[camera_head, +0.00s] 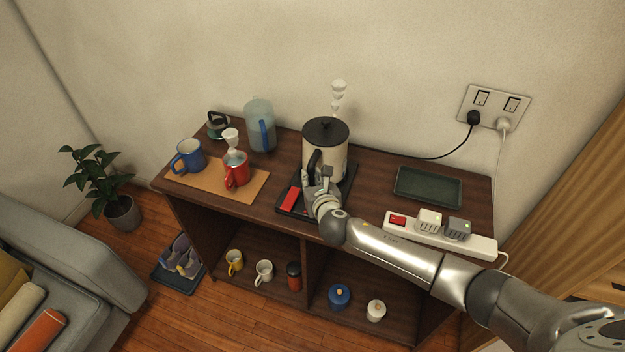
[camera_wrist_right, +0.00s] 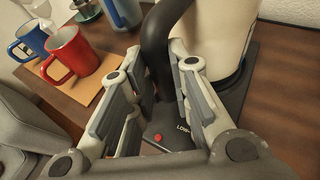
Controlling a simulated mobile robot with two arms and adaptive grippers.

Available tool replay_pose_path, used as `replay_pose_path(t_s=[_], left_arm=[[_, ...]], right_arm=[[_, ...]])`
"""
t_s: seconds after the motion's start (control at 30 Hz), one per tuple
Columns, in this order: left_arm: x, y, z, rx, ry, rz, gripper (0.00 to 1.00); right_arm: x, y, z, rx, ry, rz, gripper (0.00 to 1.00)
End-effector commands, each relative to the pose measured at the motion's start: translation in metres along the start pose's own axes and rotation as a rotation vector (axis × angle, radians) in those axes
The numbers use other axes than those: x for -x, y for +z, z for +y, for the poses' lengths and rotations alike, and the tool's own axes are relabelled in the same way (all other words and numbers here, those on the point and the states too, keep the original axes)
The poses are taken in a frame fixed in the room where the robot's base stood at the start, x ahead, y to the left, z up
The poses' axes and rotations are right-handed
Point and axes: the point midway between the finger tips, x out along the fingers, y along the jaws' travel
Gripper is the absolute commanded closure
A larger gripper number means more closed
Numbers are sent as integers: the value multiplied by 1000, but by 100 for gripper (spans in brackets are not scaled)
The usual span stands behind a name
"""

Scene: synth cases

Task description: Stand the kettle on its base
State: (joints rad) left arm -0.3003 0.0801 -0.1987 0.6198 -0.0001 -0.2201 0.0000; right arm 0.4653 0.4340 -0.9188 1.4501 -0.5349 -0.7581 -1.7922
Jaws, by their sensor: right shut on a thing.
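The kettle (camera_head: 326,142) is cream with a black lid and black handle, and looks upright. My right gripper (camera_head: 318,180) is shut on its handle (camera_wrist_right: 160,50), which shows between the fingers in the wrist view. The black base (camera_head: 349,178) lies below the kettle; it carries a red patch (camera_head: 289,199) in the head view and lettering near a red dot (camera_wrist_right: 158,138) in the wrist view. The kettle's bottom is over the base; I cannot tell whether it touches or is seated. My left gripper is out of view.
A dark tray (camera_head: 428,187) and power strip (camera_head: 440,232) lie right. Stacked white pieces (camera_head: 338,92) stand behind the kettle.

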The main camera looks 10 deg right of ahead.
Motion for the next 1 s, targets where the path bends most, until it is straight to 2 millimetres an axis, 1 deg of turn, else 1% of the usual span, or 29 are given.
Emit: replay_pose_path(t_s=[0.03,0.57,0.6,0.77,0.8,1.0], left_arm=[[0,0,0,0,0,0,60],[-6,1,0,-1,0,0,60],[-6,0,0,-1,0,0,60],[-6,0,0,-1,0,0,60],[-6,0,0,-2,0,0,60],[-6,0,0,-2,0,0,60]], right_arm=[[0,5,0,3,1,-10,100],[-4,-4,1,2,2,-10,100],[-4,-3,1,2,2,-10,78],[-3,-4,1,1,1,-7,58],[-3,-5,1,1,1,-6,56],[-3,-7,0,1,1,-3,56]])
